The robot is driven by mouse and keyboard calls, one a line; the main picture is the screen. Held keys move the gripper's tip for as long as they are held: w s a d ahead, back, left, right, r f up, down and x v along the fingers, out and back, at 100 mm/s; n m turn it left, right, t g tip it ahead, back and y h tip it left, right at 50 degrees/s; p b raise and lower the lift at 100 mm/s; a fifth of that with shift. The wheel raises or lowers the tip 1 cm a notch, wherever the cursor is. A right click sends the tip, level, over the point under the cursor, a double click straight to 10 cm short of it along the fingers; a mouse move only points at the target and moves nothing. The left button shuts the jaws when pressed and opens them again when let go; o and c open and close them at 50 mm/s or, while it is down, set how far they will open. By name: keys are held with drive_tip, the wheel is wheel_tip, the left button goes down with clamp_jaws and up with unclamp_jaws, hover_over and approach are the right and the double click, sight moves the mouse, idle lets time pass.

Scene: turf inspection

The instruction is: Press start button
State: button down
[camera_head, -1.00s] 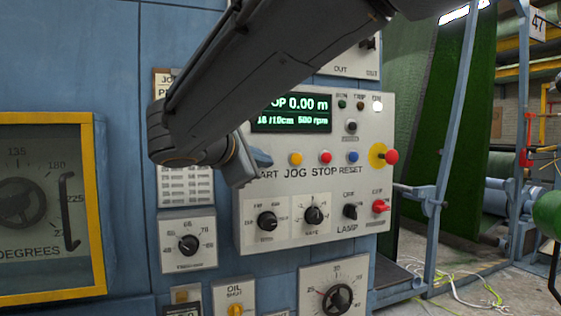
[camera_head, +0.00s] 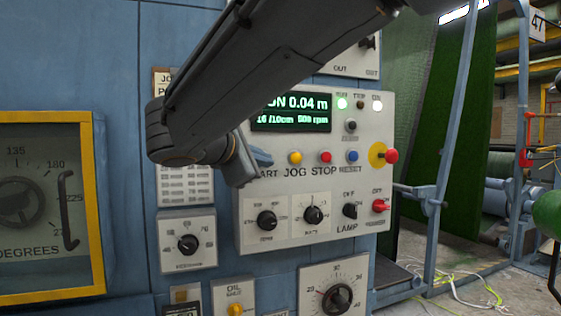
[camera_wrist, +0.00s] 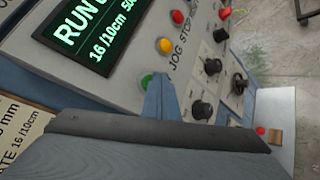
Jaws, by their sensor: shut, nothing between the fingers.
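The control panel (camera_head: 370,120) is a pale box on a blue machine. Its start button is green and shows in part in the wrist view (camera_wrist: 147,80), right beside my fingertips. In the head view my gripper (camera_head: 262,157) hides this button, and only the end of its label shows. My gripper is shut and empty, its tip at the panel face over the start button; I cannot tell whether it touches. The display (camera_head: 292,112) reads 0.04 m, and in the wrist view it reads RUN (camera_wrist: 85,30).
To the right of start are a yellow jog button (camera_head: 295,157), a red stop button (camera_head: 326,157), a blue reset button (camera_head: 352,156) and a large red button (camera_head: 391,156) on a yellow disc. Several black knobs (camera_head: 267,221) sit below.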

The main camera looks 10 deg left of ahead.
drive_tip(key=shift+s+d, duration=0.2)
drive_tip(key=shift+s, duration=0.2)
drive_tip(key=shift+s+d+b, duration=0.1)
drive_tip(key=shift+s+d, duration=0.35)
drive_tip(key=shift+s, duration=0.25)
drive_tip(key=shift+s+d+b, duration=0.15)
drive_tip(key=shift+s+d, duration=0.3)
drive_tip(key=shift+s, duration=0.3)
drive_tip(key=shift+s+d+b, duration=0.1)
drive_tip(key=shift+s+d, duration=0.35)
drive_tip(key=shift+s, duration=0.25)
drive_tip(key=d+f+m+g+h, duration=0.1)
drive_tip(key=d+f+m+g, duration=0.25)
drive_tip(key=d+f, duration=0.7)
drive_tip(key=d+f+m+g, duration=0.3)
drive_tip(key=d+f+g, duration=0.35)
drive_tip(key=f, duration=0.65)
drive_tip(key=s+d+f+m+g+y, duration=0.2)
drive_tip(key=s+d+f+m, duration=0.4)
drive_tip(key=f, duration=0.3)
drive_tip(key=s+d+f+m+g+y, duration=0.2)
drive_tip(key=s+d+f+m, duration=0.5)
drive_tip(key=d+f+m, duration=0.2)
drive_tip(key=shift+s+d+f, duration=0.2)
drive_tip(key=shift+d+f, duration=0.05)
drive_tip(key=shift+f, duration=0.25)
